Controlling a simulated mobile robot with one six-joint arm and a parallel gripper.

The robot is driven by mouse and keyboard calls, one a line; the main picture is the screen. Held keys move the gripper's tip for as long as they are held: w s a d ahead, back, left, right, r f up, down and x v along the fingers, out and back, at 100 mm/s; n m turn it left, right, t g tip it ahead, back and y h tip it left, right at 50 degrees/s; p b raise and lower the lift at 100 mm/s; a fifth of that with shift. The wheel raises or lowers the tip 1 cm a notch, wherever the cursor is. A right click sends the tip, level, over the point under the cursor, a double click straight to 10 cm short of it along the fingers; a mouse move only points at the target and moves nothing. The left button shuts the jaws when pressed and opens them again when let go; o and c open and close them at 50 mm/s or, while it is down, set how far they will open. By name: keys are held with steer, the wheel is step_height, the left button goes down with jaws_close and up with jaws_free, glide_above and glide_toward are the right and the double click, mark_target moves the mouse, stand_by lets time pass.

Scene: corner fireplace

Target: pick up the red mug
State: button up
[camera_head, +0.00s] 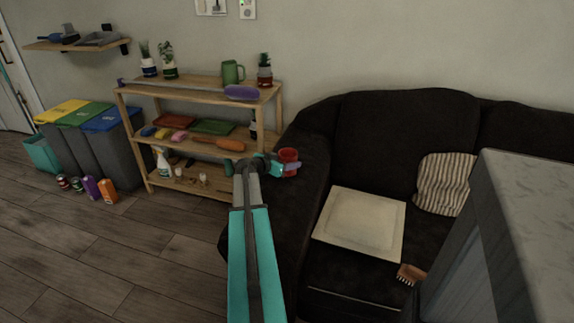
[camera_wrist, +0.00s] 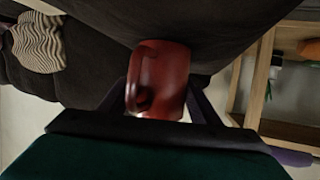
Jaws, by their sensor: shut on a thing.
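The red mug (camera_head: 289,156) is at the left arm of the dark sofa (camera_head: 312,150), at the end of my arm. In the wrist view the red mug (camera_wrist: 165,78) sits between my two fingers, with its handle toward the left finger. My gripper (camera_head: 283,167) is shut on the mug; it also shows in the wrist view (camera_wrist: 162,100). The mug's lower part is partly hidden by my gripper in the head view. I cannot tell whether the mug touches the sofa arm.
A wooden shelf (camera_head: 200,139) with several items stands left of the sofa. A pale square board (camera_head: 360,222), a brown brush (camera_head: 411,273) and a striped cushion (camera_head: 445,183) lie on the sofa. A grey-topped block (camera_head: 530,220) stands at right.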

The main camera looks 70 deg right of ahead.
steer(key=shift+r, duration=0.8)
steer(key=shift+a+r, duration=0.15)
steer(key=shift+r, duration=0.75)
steer(key=s+a+r, duration=0.1)
steer(key=s+a, duration=0.2)
steer(key=a, duration=1.2)
steer(key=shift+a, duration=0.2)
steer(key=shift+r, duration=0.1)
